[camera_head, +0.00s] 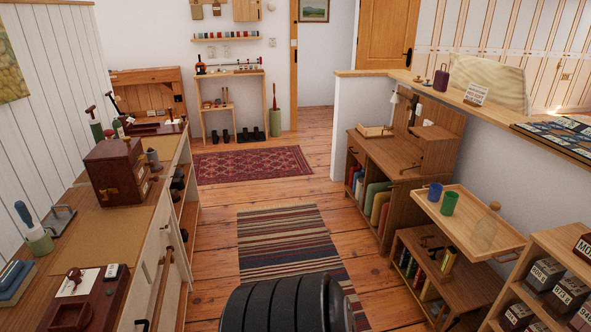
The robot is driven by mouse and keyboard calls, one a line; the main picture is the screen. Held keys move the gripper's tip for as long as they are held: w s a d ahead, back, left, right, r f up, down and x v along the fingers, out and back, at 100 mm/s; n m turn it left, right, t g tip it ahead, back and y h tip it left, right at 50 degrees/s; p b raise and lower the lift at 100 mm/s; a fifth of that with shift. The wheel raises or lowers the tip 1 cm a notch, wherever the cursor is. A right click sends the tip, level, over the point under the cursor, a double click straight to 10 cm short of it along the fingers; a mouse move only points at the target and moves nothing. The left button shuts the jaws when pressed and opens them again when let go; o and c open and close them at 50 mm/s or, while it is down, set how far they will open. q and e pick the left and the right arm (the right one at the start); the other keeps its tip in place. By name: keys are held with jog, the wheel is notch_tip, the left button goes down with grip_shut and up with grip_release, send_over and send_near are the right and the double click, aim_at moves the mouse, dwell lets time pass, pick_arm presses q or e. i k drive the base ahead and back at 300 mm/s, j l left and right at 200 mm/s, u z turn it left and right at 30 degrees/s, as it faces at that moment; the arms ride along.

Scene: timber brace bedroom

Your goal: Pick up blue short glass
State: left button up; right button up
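A short blue glass (435,192) stands upright on a light wooden tray-like shelf (475,212) at the right. A short green glass (449,203) stands close beside it, a little nearer and to the right. Neither of my grippers shows in the head view.
A desk (400,150) stands behind the tray, and a low bookcase (440,280) is below it. A rack of labelled boxes (550,280) is at the right front. A long counter (110,230) lines the left. The striped rug (290,240) between them is open floor.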

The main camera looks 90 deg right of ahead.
aim_at(435, 190)
jog(key=z, duration=2.7)
